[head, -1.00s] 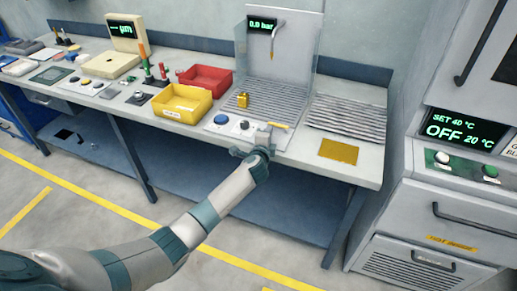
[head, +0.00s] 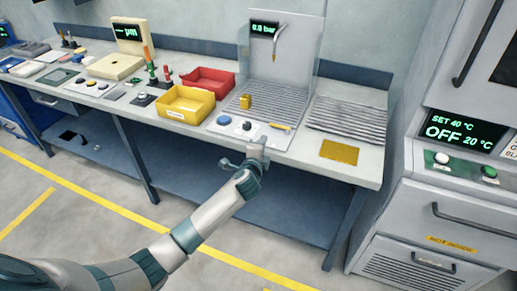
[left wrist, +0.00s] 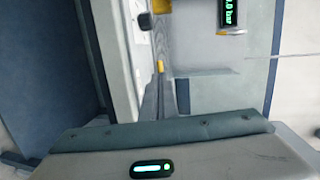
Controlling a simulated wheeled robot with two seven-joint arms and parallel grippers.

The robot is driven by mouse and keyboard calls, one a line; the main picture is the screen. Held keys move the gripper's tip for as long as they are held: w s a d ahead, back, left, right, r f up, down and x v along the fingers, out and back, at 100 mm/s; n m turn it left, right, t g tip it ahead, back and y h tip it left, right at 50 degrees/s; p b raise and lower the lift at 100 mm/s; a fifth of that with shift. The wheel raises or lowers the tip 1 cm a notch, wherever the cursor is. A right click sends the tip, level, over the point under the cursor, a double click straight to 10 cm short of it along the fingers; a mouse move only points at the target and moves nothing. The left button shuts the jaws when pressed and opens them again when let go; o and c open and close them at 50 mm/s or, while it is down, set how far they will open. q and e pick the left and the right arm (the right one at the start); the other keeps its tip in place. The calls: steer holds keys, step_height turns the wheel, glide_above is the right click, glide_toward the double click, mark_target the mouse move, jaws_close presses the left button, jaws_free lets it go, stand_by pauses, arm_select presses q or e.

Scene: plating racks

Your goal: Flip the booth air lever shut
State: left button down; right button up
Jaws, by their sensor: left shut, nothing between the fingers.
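The small yellow lever (head: 281,127) lies almost flat along the front strip of the spray booth, right of the panel with a blue knob (head: 223,120) and a dark knob. The booth display (head: 265,28) reads 0.0 bar and also shows in the left wrist view (left wrist: 231,14). My left gripper (head: 257,149) is shut and empty at the bench's front edge, below and left of the lever and apart from it. In the left wrist view a small yellow piece (left wrist: 161,66) shows, but I cannot tell what it is. My right gripper is out of view.
A yellow bin (head: 184,104) and a red bin (head: 208,80) stand left of the booth. A yellow block (head: 246,101) sits on the booth's slatted floor. A grey oven cabinet (head: 455,190) stands at the right. The floor before the bench is clear.

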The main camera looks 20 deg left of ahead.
arm_select(q)
steer(key=v, duration=0.3)
steer(key=shift+s+a, duration=0.3)
steer(key=shift+s, duration=0.05)
steer(key=s+a+f+n+g+b, duration=0.1)
steer(key=s+f+n+g, duration=0.1)
steer(key=s+f, duration=0.8)
steer(key=s+a+f+n+g+h+b, duration=0.1)
steer(key=s+f+n+g, duration=0.2)
steer(key=f, duration=1.4)
steer(key=s+f+n+g, duration=0.1)
steer(key=s+f+g, duration=0.1)
steer(key=s+f, duration=0.85)
steer(key=s+f+n+g, duration=0.2)
steer(key=s+f, duration=0.6)
steer(key=s, duration=0.6)
steer(key=s+d+f+n+g+b, duration=0.1)
steer(key=s+f+n+g, duration=0.2)
steer(key=s+f, duration=0.6)
steer(key=s+f+n+g+h+b, duration=0.1)
steer(key=s+f, duration=0.7)
steer(key=s, duration=1.2)
steer(key=shift+s+d+n+g, duration=0.4)
steer(key=shift+n+g, duration=0.4)
steer(key=shift+n, duration=0.3)
